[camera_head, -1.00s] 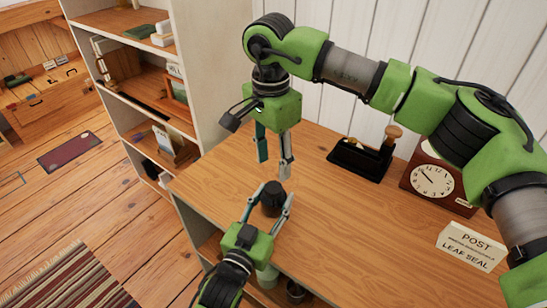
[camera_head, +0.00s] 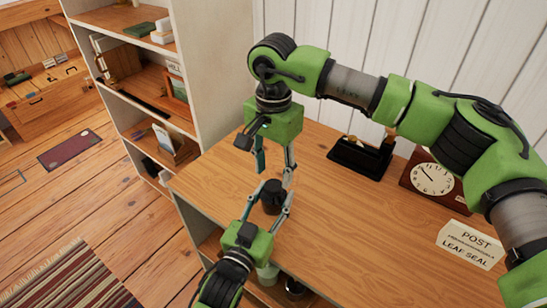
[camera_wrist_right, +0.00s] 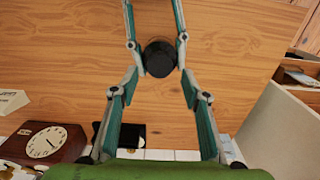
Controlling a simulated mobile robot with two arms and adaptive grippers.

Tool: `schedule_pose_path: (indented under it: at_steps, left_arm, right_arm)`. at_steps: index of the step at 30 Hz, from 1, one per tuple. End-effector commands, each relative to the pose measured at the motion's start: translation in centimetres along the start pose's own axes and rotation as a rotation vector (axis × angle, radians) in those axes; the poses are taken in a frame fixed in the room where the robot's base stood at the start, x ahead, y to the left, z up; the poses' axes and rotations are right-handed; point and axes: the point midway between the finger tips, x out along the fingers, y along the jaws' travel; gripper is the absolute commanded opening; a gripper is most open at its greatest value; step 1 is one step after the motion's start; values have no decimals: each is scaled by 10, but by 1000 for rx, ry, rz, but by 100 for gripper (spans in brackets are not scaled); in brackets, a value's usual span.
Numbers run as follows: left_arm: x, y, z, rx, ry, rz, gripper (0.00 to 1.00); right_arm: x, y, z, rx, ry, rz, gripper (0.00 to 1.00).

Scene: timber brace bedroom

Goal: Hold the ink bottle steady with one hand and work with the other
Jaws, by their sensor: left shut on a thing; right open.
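The ink bottle (camera_head: 272,196), small and dark with a round dark top, stands on the wooden desktop near its front edge. My left gripper (camera_head: 266,204) reaches in from the front and is shut on the bottle, with a finger on each side. The bottle also shows from above in the right wrist view (camera_wrist_right: 159,58), between the left gripper's fingers. My right gripper (camera_head: 275,170) points down just above and behind the bottle, its fingers apart and empty. In the right wrist view its open fingers (camera_wrist_right: 160,78) spread to either side of the bottle's near edge.
A black stand with a wooden-handled stamp (camera_head: 362,156) and a wooden clock (camera_head: 432,182) stand at the back of the desk. A shelf unit (camera_head: 220,70) borders the left. The desktop's middle is clear.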

Motion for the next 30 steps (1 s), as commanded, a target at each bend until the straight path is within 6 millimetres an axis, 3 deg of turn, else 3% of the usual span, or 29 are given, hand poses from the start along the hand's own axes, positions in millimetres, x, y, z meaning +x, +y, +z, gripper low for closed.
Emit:
schedule_pose_path:
  at_steps: [3,9,20,25,30]
  left_arm:
    - [0,0,0,0,0,0,0]
    - [0,0,0,0,0,0,0]
    - [0,0,0,0,0,0,0]
    - [0,0,0,0,0,0,0]
    - [0,0,0,0,0,0,0]
  right_arm:
    - [19,1,0,0,-2,1,42]
    - [39,0,0,1,-1,0,42]
    - [44,0,0,1,0,0,42]
    - [43,0,0,1,0,0,2]
    - [43,0,0,3,0,0,2]
